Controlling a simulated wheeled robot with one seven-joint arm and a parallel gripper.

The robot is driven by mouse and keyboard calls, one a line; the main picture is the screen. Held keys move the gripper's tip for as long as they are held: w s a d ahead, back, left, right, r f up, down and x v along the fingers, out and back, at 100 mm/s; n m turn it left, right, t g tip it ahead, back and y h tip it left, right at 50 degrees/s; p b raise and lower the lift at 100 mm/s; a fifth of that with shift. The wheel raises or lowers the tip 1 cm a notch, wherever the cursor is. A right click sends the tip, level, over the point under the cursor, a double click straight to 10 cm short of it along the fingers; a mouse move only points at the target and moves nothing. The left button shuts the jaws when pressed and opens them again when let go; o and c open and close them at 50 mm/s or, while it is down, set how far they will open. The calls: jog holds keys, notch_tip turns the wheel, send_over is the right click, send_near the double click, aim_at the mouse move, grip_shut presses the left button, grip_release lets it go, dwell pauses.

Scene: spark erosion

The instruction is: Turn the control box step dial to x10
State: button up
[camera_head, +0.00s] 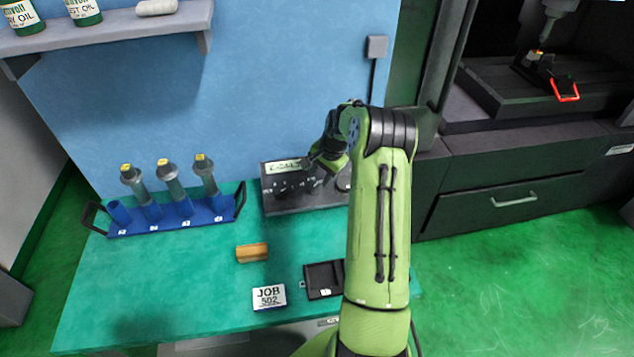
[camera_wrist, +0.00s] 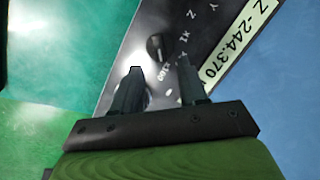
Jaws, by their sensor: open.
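The control box (camera_head: 272,197) is a dark box with a sloped face and a lit display at the back of the green bench. In the wrist view its grey panel (camera_wrist: 120,75) carries the display (camera_wrist: 240,40), reading Z -244.370, and small marks. A dark knob (camera_wrist: 157,46), apparently the step dial, sits beside the x1 to x100 marks. Its pointer setting is too small to read. My gripper (camera_wrist: 160,78) is open over the panel, its two fingers apart on either side just short of the knob. In the head view my gripper (camera_head: 315,165) partly hides the box.
A blue rack (camera_head: 175,222) with several tool holders stands left on the bench (camera_head: 200,270). The blue wall rises behind; the machine (camera_head: 480,190) stands right.

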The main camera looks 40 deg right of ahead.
aim_at(316, 184)
jog(key=x, duration=0.4)
jog(key=shift+w+f, duration=0.15)
jog(key=shift+f, duration=0.15)
grip_shut()
